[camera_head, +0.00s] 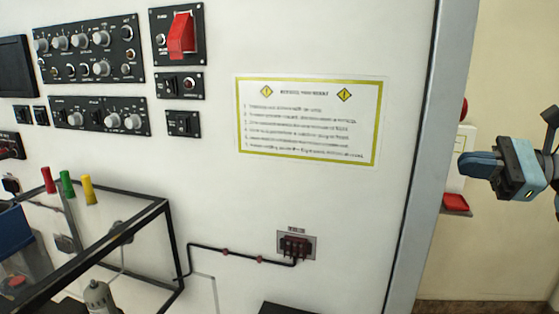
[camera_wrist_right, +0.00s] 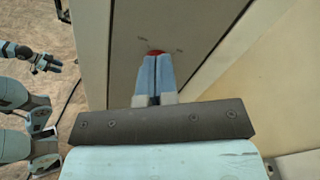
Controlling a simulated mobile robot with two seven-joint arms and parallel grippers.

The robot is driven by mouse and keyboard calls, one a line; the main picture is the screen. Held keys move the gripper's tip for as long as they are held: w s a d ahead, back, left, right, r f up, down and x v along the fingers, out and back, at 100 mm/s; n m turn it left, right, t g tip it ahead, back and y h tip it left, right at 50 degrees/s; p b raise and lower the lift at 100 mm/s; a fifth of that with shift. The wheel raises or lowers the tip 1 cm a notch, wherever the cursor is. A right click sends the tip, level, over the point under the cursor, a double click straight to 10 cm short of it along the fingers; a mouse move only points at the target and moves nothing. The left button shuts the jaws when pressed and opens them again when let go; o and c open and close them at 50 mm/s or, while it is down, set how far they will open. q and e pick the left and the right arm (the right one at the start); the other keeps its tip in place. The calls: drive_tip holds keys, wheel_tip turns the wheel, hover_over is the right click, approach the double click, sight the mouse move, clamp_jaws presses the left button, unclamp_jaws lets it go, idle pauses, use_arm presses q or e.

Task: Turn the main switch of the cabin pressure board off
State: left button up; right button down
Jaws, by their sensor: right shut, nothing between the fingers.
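A panel of dark boards with knobs (camera_head: 86,50) is on the white wall at the left of the head view. Beside it, a small board carries a large red switch cover (camera_head: 181,35). Smaller switch plates (camera_head: 182,86) sit below. The labels are too small to read, so I cannot tell which one is the cabin pressure board. My right gripper (camera_head: 462,163) is shut and empty at the far right, beyond the wall's edge. In the right wrist view its blue fingers (camera_wrist_right: 157,75) are together, with a red round part (camera_wrist_right: 156,52) just past their tips. My left gripper (camera_wrist_right: 45,62) shows small there.
A white box with a red piece (camera_head: 456,202) is behind my right gripper. A grey post (camera_head: 430,150) stands between it and the boards. A black-framed case (camera_head: 165,240) juts out at lower left. A yellow-bordered notice (camera_head: 309,119) hangs mid-wall.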

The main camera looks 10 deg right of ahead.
use_arm(q)
drive_tip(key=shift+s+d+f+b, duration=0.1)
drive_tip(key=shift+d+f+b, duration=0.15)
drive_tip(key=shift+b, duration=0.55)
use_arm(e)
drive_tip(key=shift+x, duration=1.1)
drive_tip(key=shift+s, duration=0.1)
use_arm(q)
drive_tip(key=shift+f, duration=0.1)
use_arm(e)
drive_tip(key=shift+a+f, duration=0.1)
drive_tip(key=shift+f, duration=0.05)
use_arm(q)
drive_tip(key=shift+f+b, duration=0.25)
drive_tip(key=shift+b, duration=0.15)
use_arm(e)
drive_tip(key=shift+f, duration=0.1)
use_arm(q)
wheel_tip(320, 180, down, 6)
drive_tip(key=b, duration=0.6)
drive_tip(key=shift+r, duration=0.15)
use_arm(e)
drive_tip(key=shift+s+a+f, duration=0.4)
drive_tip(key=shift+s+f, duration=0.15)
drive_tip(key=shift+s, duration=0.05)
use_arm(q)
drive_tip(key=shift+f+b, duration=0.3)
drive_tip(key=shift+b, duration=0.1)
use_arm(e)
drive_tip(key=shift+s, duration=0.15)
